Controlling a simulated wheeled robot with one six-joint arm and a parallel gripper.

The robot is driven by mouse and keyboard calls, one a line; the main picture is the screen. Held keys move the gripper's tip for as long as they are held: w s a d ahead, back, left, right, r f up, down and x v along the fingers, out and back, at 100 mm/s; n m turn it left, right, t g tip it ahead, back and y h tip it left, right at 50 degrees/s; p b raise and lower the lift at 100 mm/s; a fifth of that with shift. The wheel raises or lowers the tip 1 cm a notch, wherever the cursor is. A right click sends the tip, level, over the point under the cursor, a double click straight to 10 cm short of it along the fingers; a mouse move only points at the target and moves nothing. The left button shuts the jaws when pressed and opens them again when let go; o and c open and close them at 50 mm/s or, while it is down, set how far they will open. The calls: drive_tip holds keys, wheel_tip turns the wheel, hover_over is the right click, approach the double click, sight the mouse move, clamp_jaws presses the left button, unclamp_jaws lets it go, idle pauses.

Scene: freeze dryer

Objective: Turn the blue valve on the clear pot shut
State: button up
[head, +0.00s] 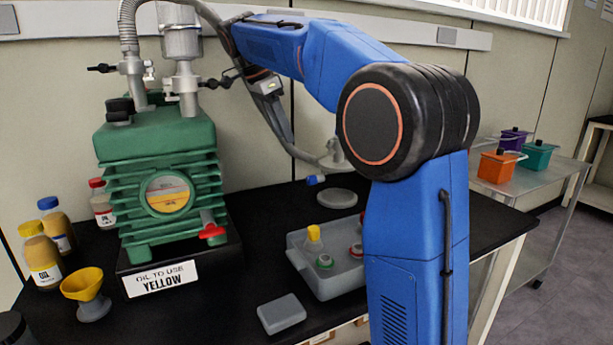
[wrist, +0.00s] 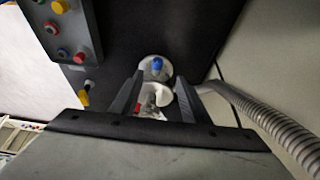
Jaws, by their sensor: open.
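A blue knob (wrist: 157,63), which I take as the blue valve, shows in the wrist view over a pale round part. In the head view a small blue piece (head: 315,180) sits at the lower end of the grey hose, above the bench. A white curved part with a red bit shows between the fingers. The valve's handle position is unclear.
A ribbed hose (wrist: 275,125) runs close along my gripper's right side. Oil bottles and a yellow funnel (head: 84,285) stand at left.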

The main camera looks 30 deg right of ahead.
sight(308, 177)
drive_tip(key=shift+t, duration=0.3)
drive_tip(key=x, duration=1)
drive_tip(key=s+d+x, duration=0.1)
drive_tip(key=x, duration=0.5)
drive_tip(key=shift+s+r, duration=0.1)
drive_tip(key=shift+r, duration=0.1)
drive_tip(key=shift+c, duration=0.4)
drive_tip(key=c, duration=1)
